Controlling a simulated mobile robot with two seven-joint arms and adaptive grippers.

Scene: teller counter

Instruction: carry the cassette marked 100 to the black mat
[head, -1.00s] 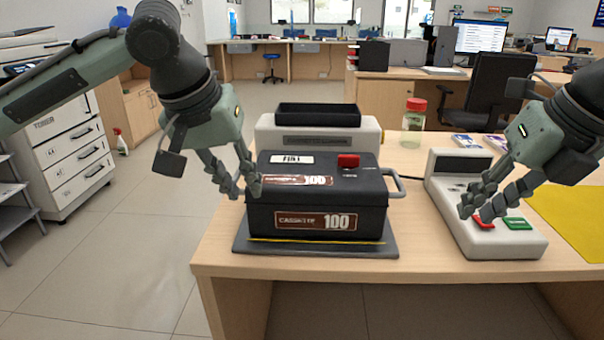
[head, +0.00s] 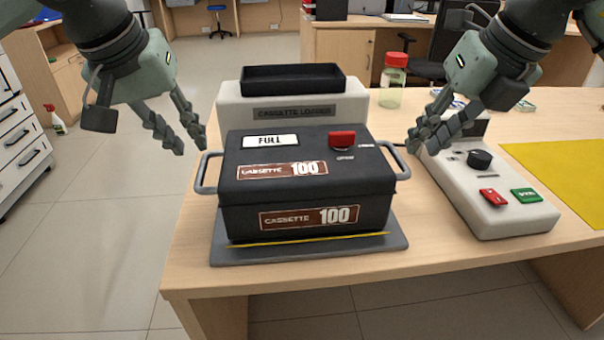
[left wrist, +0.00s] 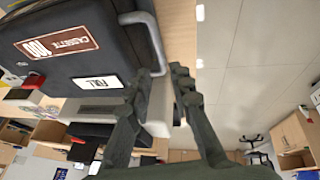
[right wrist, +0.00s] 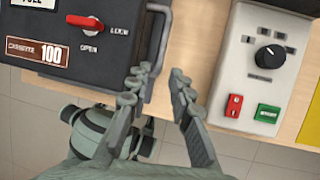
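The cassette marked 100 (head: 305,185) is a dark box with brown labels, a FULL plate and a red latch knob on top. It sits on a dark grey mat-like plate (head: 395,250) with a yellow line along its front. Its left handle (head: 207,172) and right handle (head: 402,160) stick out at the sides. My left gripper (head: 190,148) is open and empty just outside the left handle, whose end shows near the fingertips in the left wrist view (left wrist: 160,65). My right gripper (head: 422,147) is open beside the right handle, which lies ahead of its finger gap in the right wrist view (right wrist: 162,45).
A white cassette loader (head: 235,110) with a black tray on top stands behind the cassette. A control box (head: 490,205) with a black knob and red and green buttons is at right. Beyond it lies a yellow mat (head: 565,180). A red-lidded jar (head: 392,85) stands behind.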

